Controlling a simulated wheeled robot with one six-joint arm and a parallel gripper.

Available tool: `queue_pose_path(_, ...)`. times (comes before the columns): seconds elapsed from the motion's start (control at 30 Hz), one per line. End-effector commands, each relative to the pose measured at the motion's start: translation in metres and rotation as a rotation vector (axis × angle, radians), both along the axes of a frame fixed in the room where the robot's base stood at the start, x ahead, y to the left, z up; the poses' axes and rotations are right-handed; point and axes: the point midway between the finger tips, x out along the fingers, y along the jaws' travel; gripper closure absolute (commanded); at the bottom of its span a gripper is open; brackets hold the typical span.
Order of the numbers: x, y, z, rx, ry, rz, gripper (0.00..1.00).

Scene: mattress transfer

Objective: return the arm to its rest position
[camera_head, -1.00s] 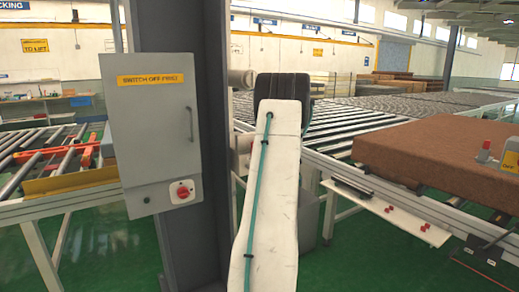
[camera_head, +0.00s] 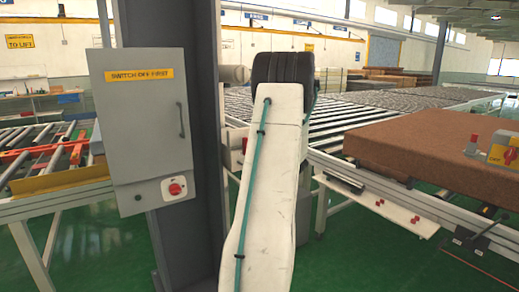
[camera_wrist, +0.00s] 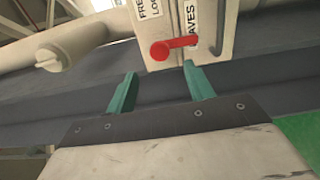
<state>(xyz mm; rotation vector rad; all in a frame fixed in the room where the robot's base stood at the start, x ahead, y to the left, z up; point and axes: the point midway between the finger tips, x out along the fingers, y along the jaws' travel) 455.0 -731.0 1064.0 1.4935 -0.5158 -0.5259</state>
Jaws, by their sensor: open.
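My gripper (camera_wrist: 157,92) shows in the wrist view with its two green fingers apart and nothing between them. Just beyond the fingertips is a pale box (camera_wrist: 205,28) with lettered labels and a red lever (camera_wrist: 174,47). I cannot tell whether the fingers touch the box; a gap seems to lie between them. In the head view my white arm link with a green cable stands upright in the middle. My gripper is not visible there.
A grey cabinet (camera_head: 147,120) with a red switch (camera_head: 175,189) hangs on a dark column (camera_head: 190,240) close at left. Roller conveyors (camera_head: 345,112) run behind. A brown mattress (camera_head: 430,150) lies at right, with a red-and-yellow device (camera_head: 497,148) on it. Green floor (camera_head: 350,262) is open in front.

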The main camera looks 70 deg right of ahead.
Motion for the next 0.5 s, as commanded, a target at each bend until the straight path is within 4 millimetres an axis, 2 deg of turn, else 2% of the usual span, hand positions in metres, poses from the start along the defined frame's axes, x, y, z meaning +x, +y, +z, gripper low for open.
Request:
queue_pose_path(0.4, 0.0, 0.0, 0.0, 0.01, -0.007, -0.001, 0.47)
queue_pose_path(0.5, -0.006, -0.007, -0.013, 0.095, 0.001, -0.05, 0.47)
